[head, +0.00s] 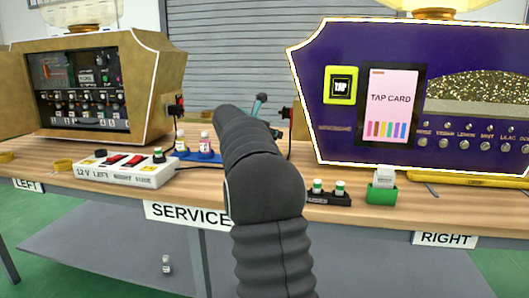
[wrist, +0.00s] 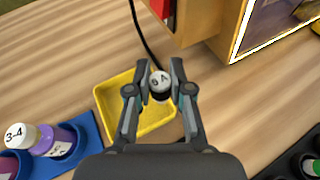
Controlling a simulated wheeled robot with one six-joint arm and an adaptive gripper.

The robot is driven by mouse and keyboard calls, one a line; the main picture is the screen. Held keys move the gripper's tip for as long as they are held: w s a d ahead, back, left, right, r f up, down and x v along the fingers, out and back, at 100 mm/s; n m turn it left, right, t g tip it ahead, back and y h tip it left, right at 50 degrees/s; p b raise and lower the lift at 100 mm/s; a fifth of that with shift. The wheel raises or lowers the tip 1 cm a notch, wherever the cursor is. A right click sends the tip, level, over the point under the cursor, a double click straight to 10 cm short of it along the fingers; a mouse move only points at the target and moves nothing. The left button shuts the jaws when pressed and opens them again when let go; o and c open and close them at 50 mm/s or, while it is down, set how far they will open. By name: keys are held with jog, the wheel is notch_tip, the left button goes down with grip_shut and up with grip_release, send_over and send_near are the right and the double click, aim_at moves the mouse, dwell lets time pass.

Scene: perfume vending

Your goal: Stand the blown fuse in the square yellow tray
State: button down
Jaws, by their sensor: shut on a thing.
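My gripper (wrist: 160,68) is shut on a small cylinder with a white, marked top and a dark body, seemingly the blown fuse (wrist: 160,84). The square yellow tray (wrist: 108,100) lies on the wooden counter, and in the wrist view the held fuse overlaps its right part. I cannot tell whether the fuse touches the tray floor. The tray looks empty where it shows; my fingers hide part of it. In the head view my arm hides the tray and most of my gripper.
A blue holder (wrist: 92,130) with bottles stands left of the tray. A dark rack (head: 318,199) holds two green-and-white fuses. A white fuse strip (head: 125,172) is on the left.

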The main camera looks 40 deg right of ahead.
jog(key=w+f, duration=0.2)
jog(key=w, duration=0.1)
jog(key=w+f, duration=0.1)
jog(key=w, duration=0.1)
jog(key=shift+d+f, duration=0.1)
jog(key=shift+d, duration=0.25)
jog(key=shift+f+b, duration=0.6)
jog(key=shift+f, duration=1.35)
jog(key=shift+f, duration=0.15)
jog(key=c, duration=1.1)
grip_release()
jog(key=shift+o, duration=0.2)
